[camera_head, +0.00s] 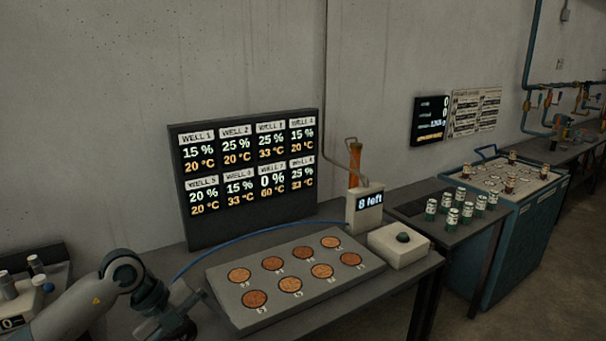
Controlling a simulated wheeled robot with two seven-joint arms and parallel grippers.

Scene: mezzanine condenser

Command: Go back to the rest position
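My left arm comes in from the lower left, and its gripper (178,318) hangs at the bottom edge of the view, left of the well plate. The gripper's fingers are partly cut off and dark, so I cannot tell whether they are open or shut, or whether they hold anything. My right arm and gripper are not in view.
A grey plate (222,274) with several round copper-coloured wells lies on the table (365,297). Behind it stands a display board (183,150). A dispenser (361,222) reading "8 left" and a button box (398,254) stand right. Several small canisters (452,219) stand further right.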

